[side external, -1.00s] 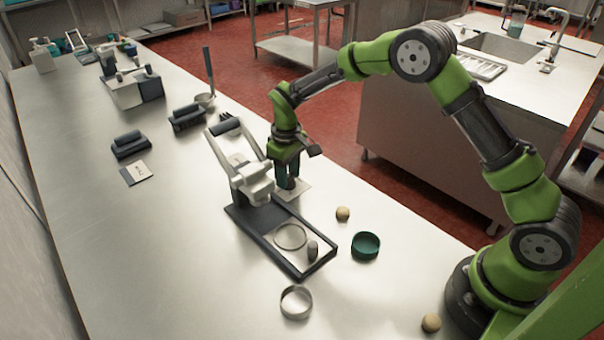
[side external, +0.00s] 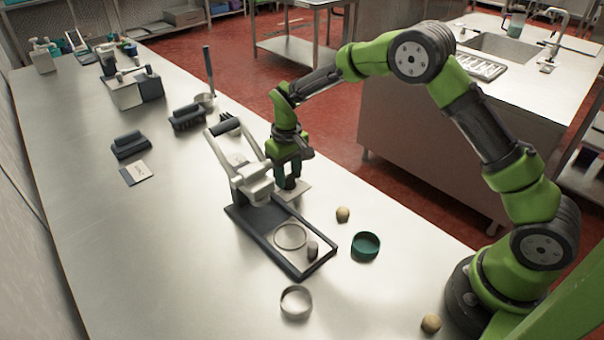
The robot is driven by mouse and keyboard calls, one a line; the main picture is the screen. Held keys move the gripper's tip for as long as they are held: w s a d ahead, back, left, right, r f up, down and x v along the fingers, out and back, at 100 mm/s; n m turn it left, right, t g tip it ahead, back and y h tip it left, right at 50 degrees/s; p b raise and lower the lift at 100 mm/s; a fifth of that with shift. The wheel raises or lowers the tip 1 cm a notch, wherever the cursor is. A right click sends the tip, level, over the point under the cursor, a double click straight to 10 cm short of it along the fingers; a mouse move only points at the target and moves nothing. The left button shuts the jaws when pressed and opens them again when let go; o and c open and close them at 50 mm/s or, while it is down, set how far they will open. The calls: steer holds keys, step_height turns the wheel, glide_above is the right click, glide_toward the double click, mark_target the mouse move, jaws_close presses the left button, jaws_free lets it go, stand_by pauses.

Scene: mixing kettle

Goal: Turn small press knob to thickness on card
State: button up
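The small press (side external: 257,190) has a pale head and a raised lever handle (side external: 225,130). It stands on a dark base frame (side external: 262,232) with a ring in it. My gripper (side external: 289,180) points down at the press's right side, close to the head. A small dark knob-like part (side external: 289,184) shows at its fingertips. The fingers are too small and overlapped to tell whether they grip it. A white card (side external: 300,192) lies just below the gripper; its print is not readable here. Another card (side external: 136,173) with small marks lies farther left.
A green round dish (side external: 366,246), a dough-coloured ball (side external: 343,214) and a metal ring (side external: 296,301) lie near the press. Another ball (side external: 431,323) lies near my base. Dark blocks (side external: 131,145) and a ladle (side external: 207,95) stand farther back. The left front table is clear.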

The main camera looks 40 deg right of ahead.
mark_target(293, 186)
steer(key=o, duration=0.3)
steer(key=shift+o, duration=0.2)
step_height(293, 186, up, 17)
stand_by(0.4)
steer(key=s+d+r+m+t+y, duration=0.1)
steer(key=s+r+m+t, duration=0.1)
steer(key=s, duration=1.1)
steer(key=s+d+r+m+t+y, duration=0.1)
steer(key=s+r+t, duration=0.3)
steer(key=s, duration=1)
steer(key=shift+d+m+t, duration=0.25)
steer(key=shift+m+t, duration=0.25)
steer(key=shift+t, duration=0.1)
